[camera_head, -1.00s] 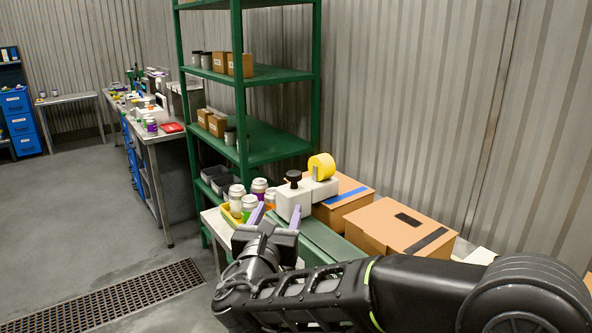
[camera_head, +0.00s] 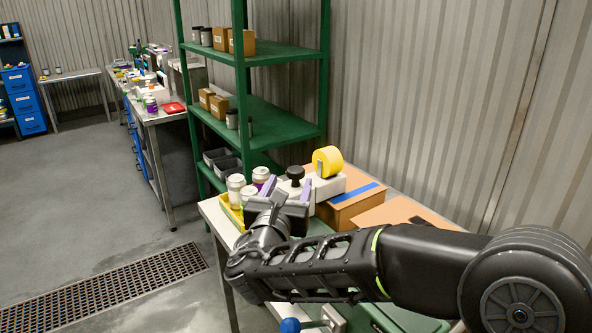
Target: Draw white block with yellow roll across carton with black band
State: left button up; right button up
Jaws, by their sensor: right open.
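The white block (camera_head: 328,188) with the yellow roll (camera_head: 327,161) stands at the back of the near table, by the carton with the blue band. A black knob (camera_head: 295,174) rises at its left end. My right gripper (camera_head: 286,187) is open, its purple fingers apart in front of the knob end. It hides the block's lower left part, and I cannot tell if the fingers touch it. My left gripper is not in view.
A carton with a blue band (camera_head: 350,204) sits beside the block. White-lidded jars (camera_head: 236,188) stand in a yellow tray left of my gripper. A blue ball handle (camera_head: 290,325) shows at the bottom edge. A green shelf rack (camera_head: 270,140) stands behind.

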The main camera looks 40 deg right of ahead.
aim_at(294, 176)
jog(key=p+x, duration=0.1)
jog(key=x, duration=0.5)
jog(key=shift+w+d+p, duration=0.2)
jog(key=shift+d+p, duration=0.1)
jog(key=shift+p, duration=0.05)
jog(key=shift+c, duration=0.5)
grip_shut()
